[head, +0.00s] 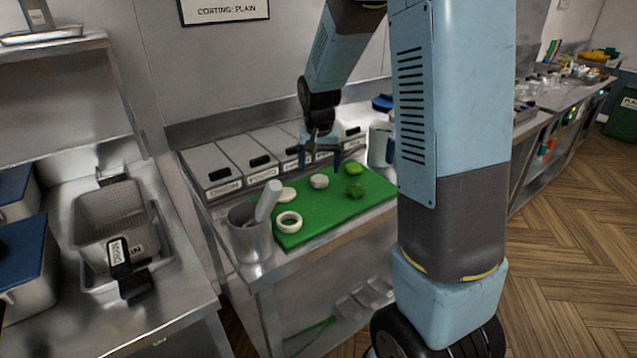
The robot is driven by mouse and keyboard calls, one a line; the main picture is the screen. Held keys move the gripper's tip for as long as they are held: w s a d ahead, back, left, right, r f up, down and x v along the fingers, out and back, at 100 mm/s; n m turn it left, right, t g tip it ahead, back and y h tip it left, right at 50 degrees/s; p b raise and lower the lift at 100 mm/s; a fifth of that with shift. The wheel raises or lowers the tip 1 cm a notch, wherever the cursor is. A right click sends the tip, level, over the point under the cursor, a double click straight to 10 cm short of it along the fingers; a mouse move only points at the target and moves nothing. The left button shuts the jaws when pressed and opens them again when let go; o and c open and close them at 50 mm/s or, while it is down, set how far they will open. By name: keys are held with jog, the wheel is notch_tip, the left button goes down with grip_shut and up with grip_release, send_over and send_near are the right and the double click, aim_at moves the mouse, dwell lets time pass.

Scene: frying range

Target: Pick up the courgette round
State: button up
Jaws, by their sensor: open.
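A green board (310,228) lies on the steel counter with several small food pieces on it. Two pale round pieces, one nearer the middle (319,181) and one further left (286,195), lie flat. A pale ring (289,221) lies at the front left. At this size I cannot tell for certain which piece is the courgette round. My gripper (319,165) is open and empty, pointing down over the back of the board, apart from the pieces.
Lidded grey bins (211,168) line the wall behind the board. A metal pot (249,235) with a pale handled tool stands at the board's left. A fryer basket (112,215) sits further left. A metal container (381,145) stands at the back right.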

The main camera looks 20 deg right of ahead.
aim_at(320, 178)
jog(key=shift+w+d+f, duration=0.1)
jog(key=shift+w+f, duration=0.05)
jog(key=shift+f, duration=1)
jog(key=shift+w+d+f, duration=0.1)
jog(key=shift+w+f, duration=0.05)
jog(key=shift+f, duration=0.95)
jog(key=shift+c, duration=0.4)
jog(key=c, duration=0.8)
jog(key=shift+r, duration=0.15)
jog(key=shift+r, duration=0.35)
notch_tip(320, 178, up, 2)
jog(key=shift+r, duration=0.25)
jog(key=s+d+r, duration=0.1)
jog(key=s+r, duration=0.2)
jog(key=s, duration=0.1)
jog(key=s+d+r, duration=0.1)
jog(key=s+r, duration=0.2)
jog(key=s, duration=0.2)
jog(key=s+d+r, duration=0.2)
jog(key=s+r, duration=0.1)
jog(key=s, duration=0.1)
jog(key=shift+s+d+r, duration=0.1)
jog(key=shift+s+r, duration=0.05)
jog(key=shift+r, duration=0.1)
